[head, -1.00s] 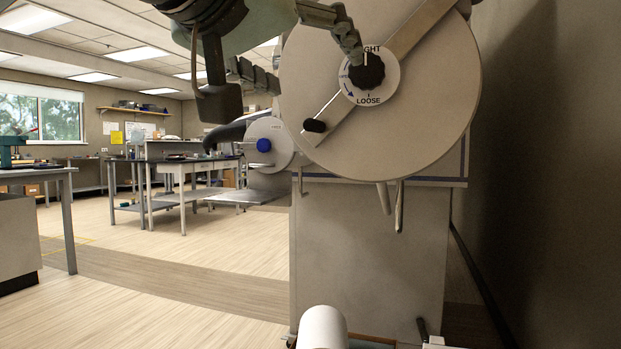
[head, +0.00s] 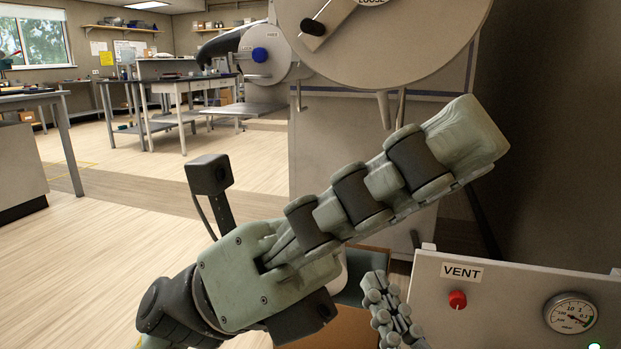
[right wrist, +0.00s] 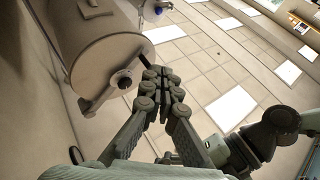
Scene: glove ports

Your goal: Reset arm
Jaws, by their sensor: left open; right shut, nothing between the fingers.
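My left gripper (head: 462,142) reaches across the middle of the head view from the lower left, fingers pointing up and right. It is open and empty; one finger largely hides the other. It appears in front of the lower edge of the large round door (head: 400,40). My right gripper (head: 385,300) shows small at the bottom centre, left of the VENT panel, its fingers together. In the right wrist view the right gripper's fingertips (right wrist: 158,76) meet with nothing between them. The round door and its dark knob (right wrist: 124,79) show beyond them.
The VENT panel (head: 505,300) with a red knob (head: 457,299) and a gauge (head: 571,313) stands at the lower right. A smaller round port with a blue knob (head: 259,54) is farther back. Workbenches (head: 180,82) stand at the left. Open floor (head: 100,240) lies at the left.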

